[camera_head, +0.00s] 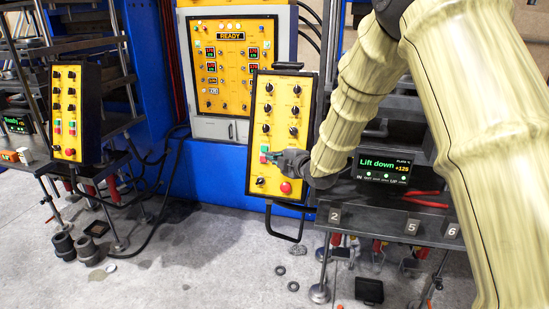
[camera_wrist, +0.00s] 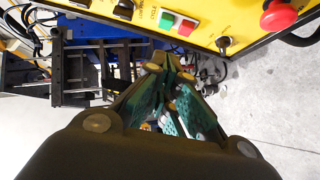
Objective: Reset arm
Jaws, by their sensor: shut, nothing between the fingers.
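My arm, in a ribbed cream sleeve, reaches down from the upper right in the head view. My gripper (camera_head: 271,157) is shut and empty, with its tips beside the green and red buttons of the near yellow control panel (camera_head: 277,97). I cannot tell whether the tips touch the panel. In the wrist view the closed fingers of my gripper (camera_wrist: 170,64) point at the area just below the panel's green button (camera_wrist: 167,19) and red button (camera_wrist: 186,27). A red mushroom button (camera_head: 286,187) sits lower on the panel; it also shows in the wrist view (camera_wrist: 279,14).
A display (camera_head: 381,170) reading "Lift down" stands right of the panel, above a numbered table edge (camera_head: 374,221). A cabinet (camera_head: 231,75) showing "READY" stands behind. Another yellow panel (camera_head: 69,110) stands at left. A black bar handle (camera_head: 285,237) juts out below the near panel. Floor at centre-left is mostly clear.

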